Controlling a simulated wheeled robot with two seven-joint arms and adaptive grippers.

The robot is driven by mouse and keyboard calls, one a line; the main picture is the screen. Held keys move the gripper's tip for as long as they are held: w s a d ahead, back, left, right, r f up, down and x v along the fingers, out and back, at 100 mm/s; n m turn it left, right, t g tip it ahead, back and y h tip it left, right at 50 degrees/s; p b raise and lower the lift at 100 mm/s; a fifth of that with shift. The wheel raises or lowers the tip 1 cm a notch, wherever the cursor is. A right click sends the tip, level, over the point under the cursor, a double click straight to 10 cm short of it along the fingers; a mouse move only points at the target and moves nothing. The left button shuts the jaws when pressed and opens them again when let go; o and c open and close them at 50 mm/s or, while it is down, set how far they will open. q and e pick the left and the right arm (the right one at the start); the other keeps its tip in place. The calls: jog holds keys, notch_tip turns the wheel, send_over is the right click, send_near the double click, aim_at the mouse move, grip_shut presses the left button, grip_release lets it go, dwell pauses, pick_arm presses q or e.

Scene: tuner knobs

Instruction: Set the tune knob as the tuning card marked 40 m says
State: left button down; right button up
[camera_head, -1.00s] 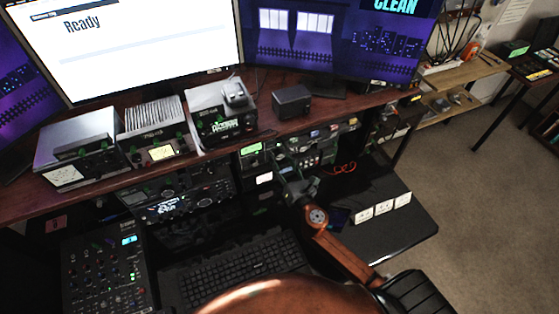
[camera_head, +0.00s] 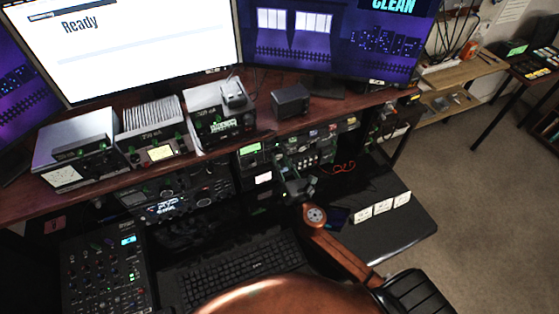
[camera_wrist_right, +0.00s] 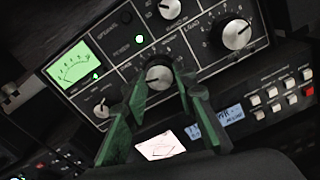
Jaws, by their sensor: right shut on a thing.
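My right gripper (camera_head: 291,177) reaches to the front of the tuner below the desk shelf. In the right wrist view its green fingers (camera_wrist_right: 163,92) stand on either side of a dark knob with a pale face (camera_wrist_right: 158,74), the tune knob, and are shut on it. The knob's lower part and some of its scale are hidden by the fingers. Three white tuning cards (camera_head: 381,207) stand in a row on the black side surface at the right; their writing is too small to read. My left gripper is not in view.
Next to the held knob are the load knob (camera_wrist_right: 237,34), a small knob (camera_wrist_right: 101,108) and a lit green meter (camera_wrist_right: 69,66). A lower unit has a blue display (camera_wrist_right: 229,114) and several buttons. A keyboard (camera_head: 240,268) and a mixer (camera_head: 105,270) lie in front.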

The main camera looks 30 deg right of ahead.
jog(key=m, duration=0.4)
jog(key=shift+m, duration=0.4)
jog(key=m, duration=0.4)
jog(key=shift+r+m, duration=0.1)
jog(key=shift+m, duration=0.2)
jog(key=m+p, duration=0.1)
jog(key=m, duration=0.3)
jog(key=shift+r, duration=0.1)
jog(key=shift+m+p, duration=0.8)
jog(key=shift+m, duration=1.4)
jog(key=o, duration=1.2)
jog(key=shift+c, duration=0.2)
